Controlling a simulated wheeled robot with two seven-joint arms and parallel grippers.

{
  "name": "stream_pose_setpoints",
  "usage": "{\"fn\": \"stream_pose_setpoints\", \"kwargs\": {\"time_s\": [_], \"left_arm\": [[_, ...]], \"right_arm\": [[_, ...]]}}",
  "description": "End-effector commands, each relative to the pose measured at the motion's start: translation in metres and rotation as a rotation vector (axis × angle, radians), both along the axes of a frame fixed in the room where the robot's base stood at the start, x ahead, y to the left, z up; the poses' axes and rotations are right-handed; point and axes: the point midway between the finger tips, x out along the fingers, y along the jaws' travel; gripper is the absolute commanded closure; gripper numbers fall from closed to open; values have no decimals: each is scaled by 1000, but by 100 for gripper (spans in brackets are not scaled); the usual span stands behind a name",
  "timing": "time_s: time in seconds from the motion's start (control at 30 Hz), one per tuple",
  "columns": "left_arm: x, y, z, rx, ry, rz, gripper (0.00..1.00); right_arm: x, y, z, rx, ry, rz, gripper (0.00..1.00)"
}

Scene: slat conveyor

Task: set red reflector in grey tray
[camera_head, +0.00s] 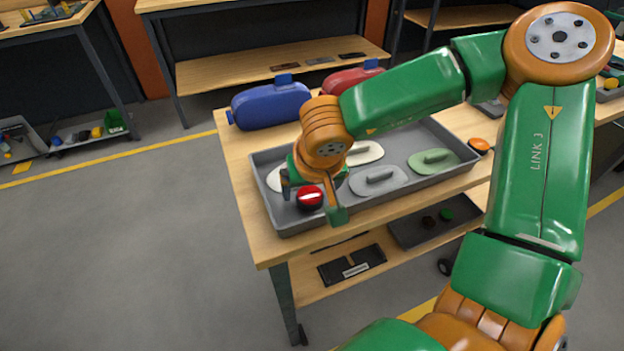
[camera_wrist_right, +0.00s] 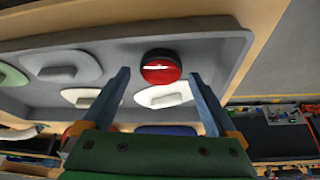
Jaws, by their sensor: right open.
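The red reflector (camera_head: 310,197) is round, with a dark rim and a pale streak. It appears to lie on the floor of the grey tray (camera_head: 442,141), near the tray's front left corner. In the right wrist view the reflector (camera_wrist_right: 161,67) shows between and just beyond the spread fingers, with a gap on both sides. My right gripper (camera_head: 314,205) is open and empty over that corner, its fingers either side of the reflector; it also shows in the right wrist view (camera_wrist_right: 158,74). My left gripper is out of view.
The tray also holds white, grey and green handled pieces, including a grey one (camera_head: 378,182) and a green one (camera_head: 433,161). A blue container (camera_head: 272,106) and a red one (camera_head: 345,80) stand behind the tray. An orange-topped button (camera_head: 479,145) sits at its right.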

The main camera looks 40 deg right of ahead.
Motion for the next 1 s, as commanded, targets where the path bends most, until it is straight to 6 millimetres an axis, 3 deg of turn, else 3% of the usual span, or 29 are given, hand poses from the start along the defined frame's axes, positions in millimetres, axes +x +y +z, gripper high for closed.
{"fn": "stream_pose_setpoints", "kwargs": {"time_s": [0.3, 0.43, 0.57, 1.0], "left_arm": [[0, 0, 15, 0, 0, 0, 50], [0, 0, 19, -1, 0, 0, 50], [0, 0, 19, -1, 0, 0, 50], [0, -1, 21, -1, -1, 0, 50]], "right_arm": [[-27, 13, 77, 1, -8, 1, 7], [-37, 17, 100, 0, -7, 0, 7], [-41, 18, 108, -1, -3, 1, 7], [-42, 19, 110, 0, -1, 1, 7]]}}
